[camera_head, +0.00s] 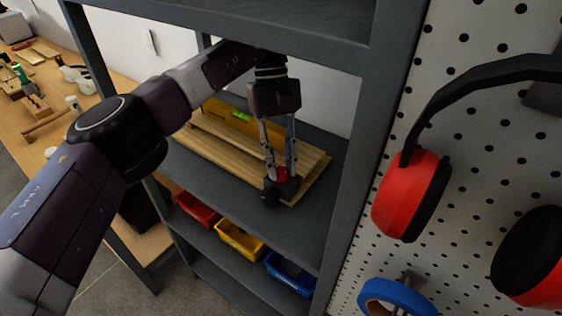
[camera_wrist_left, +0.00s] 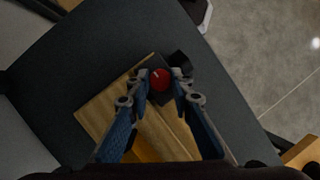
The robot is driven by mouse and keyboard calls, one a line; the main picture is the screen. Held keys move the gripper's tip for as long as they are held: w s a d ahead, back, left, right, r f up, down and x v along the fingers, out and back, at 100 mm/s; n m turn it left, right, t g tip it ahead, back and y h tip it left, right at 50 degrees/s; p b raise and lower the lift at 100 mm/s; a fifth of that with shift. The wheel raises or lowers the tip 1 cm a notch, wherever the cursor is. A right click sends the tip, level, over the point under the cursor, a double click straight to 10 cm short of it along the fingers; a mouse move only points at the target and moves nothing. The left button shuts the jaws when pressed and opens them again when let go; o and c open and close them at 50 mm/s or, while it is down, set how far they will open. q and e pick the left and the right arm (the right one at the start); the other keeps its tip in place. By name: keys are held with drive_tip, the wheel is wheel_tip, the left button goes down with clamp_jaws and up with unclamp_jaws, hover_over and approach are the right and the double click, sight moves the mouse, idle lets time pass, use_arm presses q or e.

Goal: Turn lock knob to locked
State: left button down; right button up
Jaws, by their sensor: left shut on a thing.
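The red lock knob (camera_wrist_left: 160,80) sits on a small dark block (camera_wrist_left: 181,60) at the end of wooden boards. A small light mark shows on the knob; I cannot tell which setting it points to. My left gripper (camera_wrist_left: 161,88) reaches down over it, one finger on each side, shut on the knob. In the head view, the left gripper (camera_head: 281,180) points down at the shelf, with a bit of the red knob (camera_head: 282,173) between its fingertips. The fingers partly hide the block. My right gripper is not in view.
Wooden boards (camera_head: 308,163) and a yellow level (camera_head: 222,112) lie on the grey shelf (camera_head: 240,207). A shelf post (camera_head: 362,150) stands right of the gripper. Red ear defenders (camera_head: 408,195) hang on the pegboard. Yellow bin (camera_head: 240,242) and other bins sit below.

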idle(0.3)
use_arm(q)
drive_tip(key=c, duration=1.7)
unclamp_jaws()
